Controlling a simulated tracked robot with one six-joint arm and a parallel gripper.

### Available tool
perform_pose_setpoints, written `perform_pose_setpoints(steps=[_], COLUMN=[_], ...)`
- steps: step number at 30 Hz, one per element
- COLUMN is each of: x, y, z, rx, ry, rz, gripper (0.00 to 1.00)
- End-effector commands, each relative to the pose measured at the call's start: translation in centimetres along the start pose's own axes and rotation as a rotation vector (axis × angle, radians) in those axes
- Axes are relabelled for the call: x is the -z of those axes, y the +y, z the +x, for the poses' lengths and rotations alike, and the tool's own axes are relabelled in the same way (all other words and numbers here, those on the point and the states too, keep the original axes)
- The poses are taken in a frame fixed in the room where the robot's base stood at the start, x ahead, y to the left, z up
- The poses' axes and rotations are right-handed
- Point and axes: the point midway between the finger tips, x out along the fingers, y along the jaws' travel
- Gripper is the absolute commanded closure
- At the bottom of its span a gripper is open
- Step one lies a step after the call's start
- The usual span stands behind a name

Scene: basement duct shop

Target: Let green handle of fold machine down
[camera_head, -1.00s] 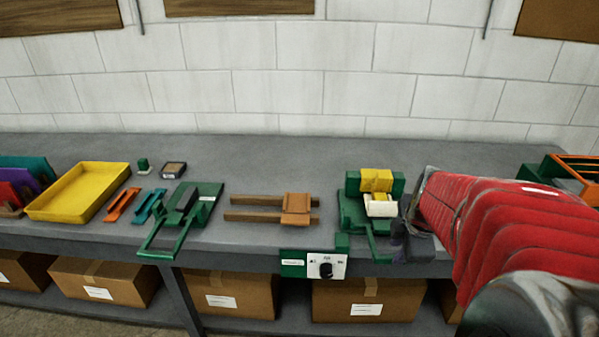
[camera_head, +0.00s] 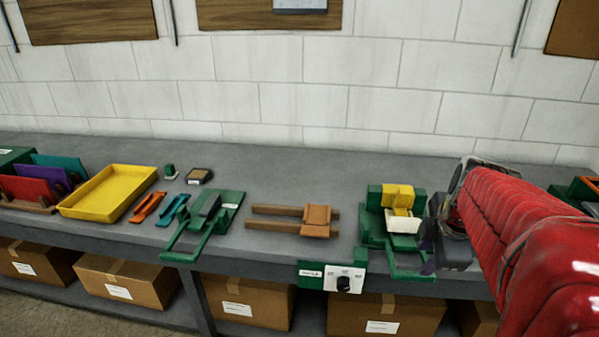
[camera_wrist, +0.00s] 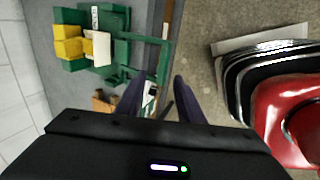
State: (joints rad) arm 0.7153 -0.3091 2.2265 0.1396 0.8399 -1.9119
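The fold machine (camera_head: 374,232) stands on the bench right of centre, a green base with yellow and white blocks on it. Its green handle (camera_head: 412,276) is a frame that reaches out low past the bench's front edge. In the wrist view the machine (camera_wrist: 120,20) is at the upper left and the handle (camera_wrist: 145,38) extends to the right from it. My gripper (camera_head: 428,262) is beside the handle's right side in the head view.
A second green machine (camera_head: 228,199) with a U-shaped handle stands further left. A brown wooden jig (camera_head: 316,215) lies between them. A dial panel (camera_head: 344,280) hangs at the bench front. A yellow tray (camera_head: 105,190) is at the left. Boxes (camera_head: 385,317) are under the bench.

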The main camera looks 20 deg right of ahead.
Motion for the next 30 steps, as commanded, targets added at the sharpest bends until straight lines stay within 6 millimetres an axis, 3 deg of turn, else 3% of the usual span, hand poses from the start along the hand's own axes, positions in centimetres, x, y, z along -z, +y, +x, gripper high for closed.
perform_pose_setpoints(steps=[10, 16, 25, 30], x=[0.3, 0.9, 5.8, 9.2], y=[0.1, 0.1, -1.3, -2.8], z=[-0.5, -0.6, -1.7, -2.6], rx=[0.001, 0.005, 0.002, -0.002], ry=[0.003, 0.005, 0.032, 0.059], rz=[-0.007, -0.006, 0.160, 0.326], gripper=[0.66, 0.79, 1.00, 1.00])
